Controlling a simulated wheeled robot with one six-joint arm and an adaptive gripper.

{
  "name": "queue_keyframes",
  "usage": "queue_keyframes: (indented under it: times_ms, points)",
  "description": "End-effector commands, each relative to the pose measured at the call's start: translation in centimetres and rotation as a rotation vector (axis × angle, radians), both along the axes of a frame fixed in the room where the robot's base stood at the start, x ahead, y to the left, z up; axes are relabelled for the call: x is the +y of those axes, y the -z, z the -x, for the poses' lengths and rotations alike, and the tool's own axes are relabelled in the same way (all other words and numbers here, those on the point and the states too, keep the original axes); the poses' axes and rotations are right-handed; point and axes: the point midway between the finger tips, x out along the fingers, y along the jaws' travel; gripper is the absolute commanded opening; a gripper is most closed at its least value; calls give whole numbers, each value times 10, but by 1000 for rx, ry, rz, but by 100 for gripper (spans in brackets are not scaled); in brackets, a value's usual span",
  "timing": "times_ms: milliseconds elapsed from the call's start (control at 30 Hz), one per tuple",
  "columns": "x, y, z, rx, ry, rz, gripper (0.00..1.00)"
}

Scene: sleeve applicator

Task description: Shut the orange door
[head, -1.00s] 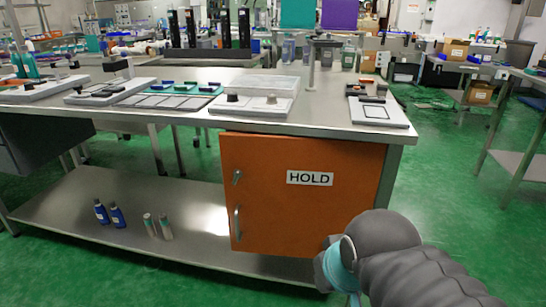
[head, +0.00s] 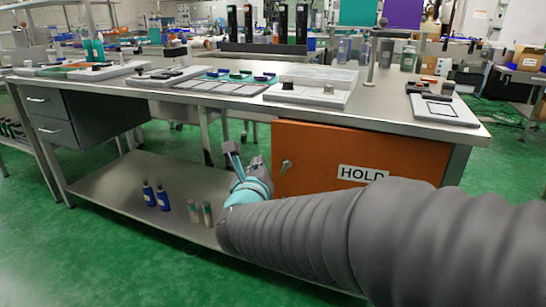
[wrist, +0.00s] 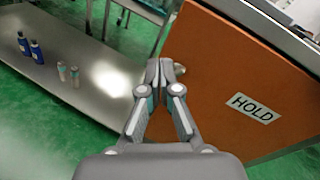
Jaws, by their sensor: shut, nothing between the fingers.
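The orange door (head: 315,150) with a HOLD label is under the right part of the steel bench. Its small latch (head: 286,167) shows near the left edge in the head view. My arm hides the lower part of the door and its bar handle. I cannot tell for sure whether the door is fully shut. My gripper (head: 232,150) is shut and empty, left of the door's left edge in the head view. In the wrist view my gripper (wrist: 160,68) overlaps the left part of the orange door (wrist: 215,75), with a metal fitting (wrist: 180,68) by the fingertips; contact is unclear.
The bench top (head: 380,112) above carries trays and fixtures. The lower steel shelf (head: 115,178) holds blue bottles (head: 156,196) and smaller tubes (head: 200,212) left of the door. Grey drawers (head: 45,115) hang at the bench's left. Green floor in front is open.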

Motion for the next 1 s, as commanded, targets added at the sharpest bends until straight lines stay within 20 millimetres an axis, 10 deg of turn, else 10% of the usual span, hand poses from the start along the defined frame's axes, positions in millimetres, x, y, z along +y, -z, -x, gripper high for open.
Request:
queue_keyframes:
  times_ms: [467, 1000]
  points:
    - [7, 28, 6, -129, 258, -412, 0]
    - [-18, 27, -85, -127, 257, -408, 0]
